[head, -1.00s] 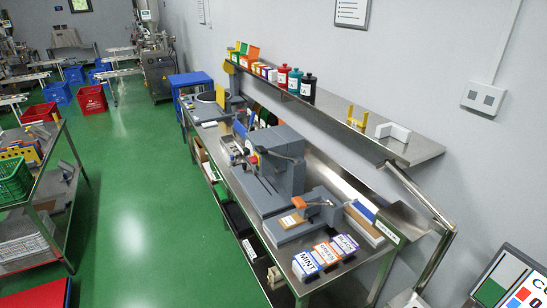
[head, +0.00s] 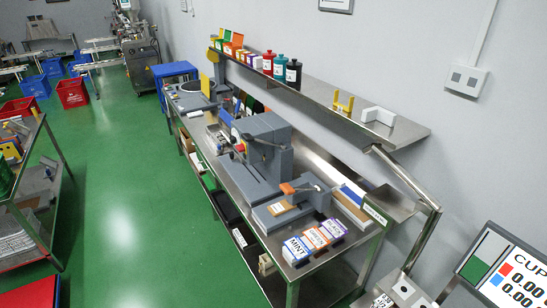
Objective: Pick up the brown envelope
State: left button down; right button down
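A small flat tan-brown piece (head: 281,208) lies on the low grey block at the near end of the grey machine (head: 258,150) on the steel bench. It may be the brown envelope, but it is too small to tell for sure. An orange-tipped lever arm (head: 288,188) of the machine sits just behind it. Neither of my grippers shows in the head view.
A steel shelf (head: 325,102) with bottles runs above. A display screen (head: 500,272) is at lower right. A cart (head: 35,205) stands left; the green floor between is clear.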

aim_at(279, 207)
jog(key=u, duration=0.6)
jog(key=i, duration=0.6)
jog(key=u, duration=0.6)
jog(key=i, duration=1.3)
jog(key=z, duration=0.8)
